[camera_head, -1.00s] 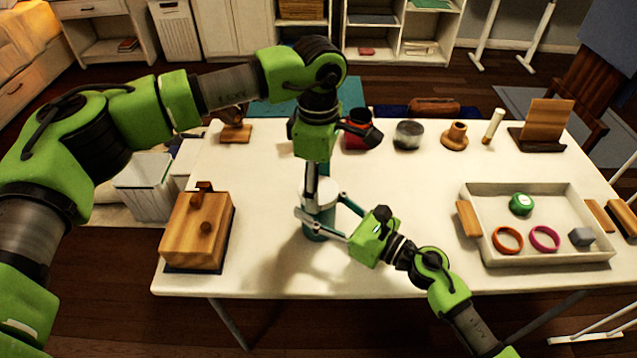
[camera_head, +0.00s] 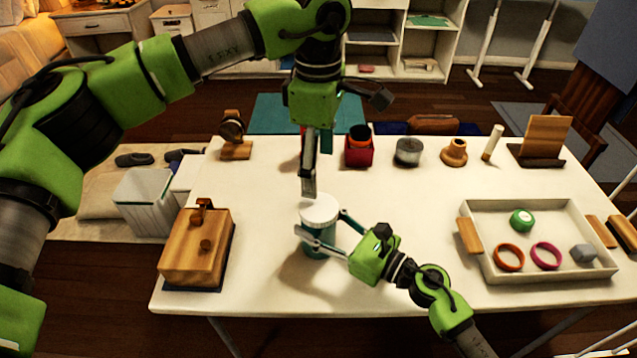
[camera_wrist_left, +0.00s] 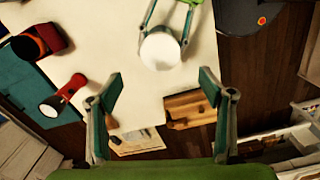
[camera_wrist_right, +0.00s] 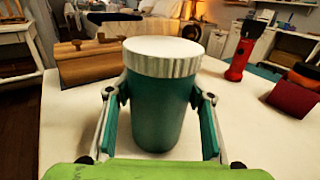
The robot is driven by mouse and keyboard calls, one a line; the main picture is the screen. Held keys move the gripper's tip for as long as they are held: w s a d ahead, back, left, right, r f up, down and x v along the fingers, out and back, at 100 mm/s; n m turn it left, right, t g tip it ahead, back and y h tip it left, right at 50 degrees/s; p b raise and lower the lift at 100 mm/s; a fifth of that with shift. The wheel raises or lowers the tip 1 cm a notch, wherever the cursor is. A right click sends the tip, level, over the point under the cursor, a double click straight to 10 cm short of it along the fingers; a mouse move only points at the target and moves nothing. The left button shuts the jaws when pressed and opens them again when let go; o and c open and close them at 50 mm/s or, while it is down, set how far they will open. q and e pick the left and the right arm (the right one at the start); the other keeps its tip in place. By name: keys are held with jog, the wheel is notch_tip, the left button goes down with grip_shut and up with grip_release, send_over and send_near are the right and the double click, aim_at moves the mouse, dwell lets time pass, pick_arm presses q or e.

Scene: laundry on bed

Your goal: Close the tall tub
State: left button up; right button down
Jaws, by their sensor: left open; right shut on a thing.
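The tall tub (camera_head: 318,247) stands upright on the white table, a teal body with a white ribbed lid (camera_head: 319,208) on top. In the right wrist view the lid (camera_wrist_right: 163,55) sits level on the tub (camera_wrist_right: 155,112), with no visible gap. My right gripper (camera_head: 321,243) is shut around the tub's body from the front right. The tub also shows from above in the left wrist view, where its white lid (camera_wrist_left: 160,50) is seen. My left gripper (camera_head: 309,190) is open and empty, pointing down above and just behind the lid.
A wooden box (camera_head: 196,248) stands at the table's left front. A white tray (camera_head: 486,265) with rings and small items lies at the right. A red holder (camera_head: 358,150), a grey tin (camera_head: 408,151) and a wooden stand (camera_head: 454,153) line the back.

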pick_arm(q)
jog(key=shift+r, duration=1)
pick_arm(e)
jog(key=c, duration=0.9)
grip_release()
jog(key=v, duration=1.2)
